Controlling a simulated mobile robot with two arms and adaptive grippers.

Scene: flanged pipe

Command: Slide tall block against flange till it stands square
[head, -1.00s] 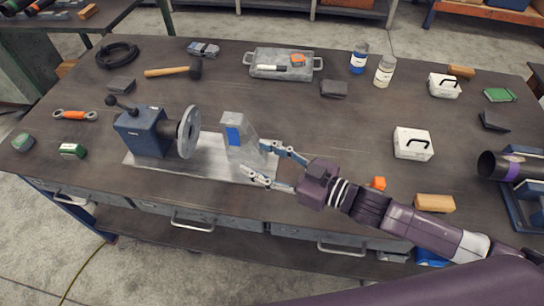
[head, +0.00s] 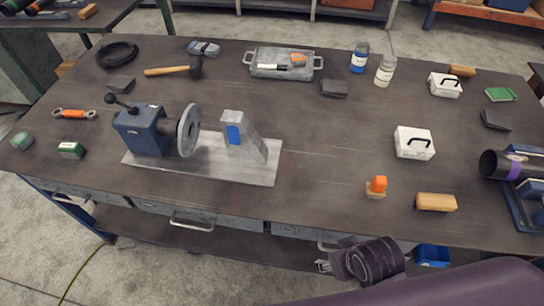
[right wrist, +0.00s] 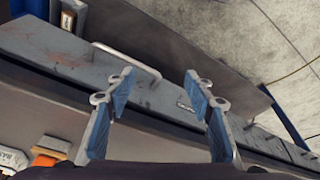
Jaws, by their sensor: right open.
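The tall block (head: 243,143), grey with a slanted right side and a blue patch, stands on the light metal plate (head: 208,168). The round grey flange (head: 189,130) is on the blue fixture (head: 143,130) at the plate's left end. A gap shows between the flange and the block. My right gripper (head: 322,266) is away from the block, low beyond the bench's front edge. In the right wrist view its jaws (right wrist: 159,77) are open and empty, with a drawer front behind them. My left gripper is out of view.
An orange-topped item (head: 377,187) and a wooden block (head: 436,202) lie near the front edge. A white case (head: 414,143) stands right of centre, and a pipe (head: 505,165) at far right. The bench between plate and case is clear.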

